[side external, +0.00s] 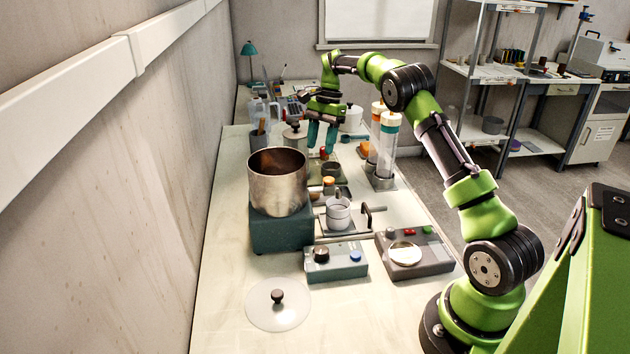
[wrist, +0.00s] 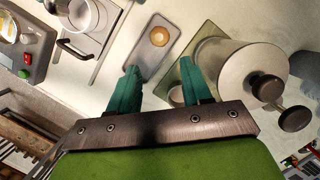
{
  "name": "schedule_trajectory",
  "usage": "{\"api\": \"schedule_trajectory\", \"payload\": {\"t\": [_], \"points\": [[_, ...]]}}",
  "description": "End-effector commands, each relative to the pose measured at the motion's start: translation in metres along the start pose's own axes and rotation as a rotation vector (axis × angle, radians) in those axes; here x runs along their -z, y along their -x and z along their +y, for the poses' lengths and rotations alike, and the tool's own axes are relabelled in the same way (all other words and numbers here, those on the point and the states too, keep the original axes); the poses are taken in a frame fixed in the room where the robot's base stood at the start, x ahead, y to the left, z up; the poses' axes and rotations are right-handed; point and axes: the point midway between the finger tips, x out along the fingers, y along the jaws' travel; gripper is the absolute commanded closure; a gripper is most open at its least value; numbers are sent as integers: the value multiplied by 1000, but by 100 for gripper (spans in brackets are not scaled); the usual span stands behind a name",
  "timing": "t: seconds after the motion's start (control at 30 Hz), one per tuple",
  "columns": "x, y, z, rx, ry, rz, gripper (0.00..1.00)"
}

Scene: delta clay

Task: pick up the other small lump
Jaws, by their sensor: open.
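My gripper (wrist: 158,92) is open, with two teal fingers pointing down; in the side view (side external: 321,137) it hangs above the far part of the bench. In the wrist view a small round tan-orange piece (wrist: 159,35), possibly a lump of clay, lies on a narrow grey tray (wrist: 140,57) beyond the fingertips. It is apart from the fingers. A small pale round thing (wrist: 177,95) shows beside the right finger, partly hidden by it; I cannot tell what it is.
In the wrist view a large lidded metal vessel (wrist: 235,75) stands close right of the fingers.

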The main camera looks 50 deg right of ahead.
Motion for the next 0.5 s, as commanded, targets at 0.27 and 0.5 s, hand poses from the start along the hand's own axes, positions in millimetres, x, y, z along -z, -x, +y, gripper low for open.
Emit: {"api": "schedule_trajectory", "payload": {"t": [0.27,0.5], "points": [[-1,-60,0,-2,3,-1,51],[0,-81,0,0,2,1,51]]}}
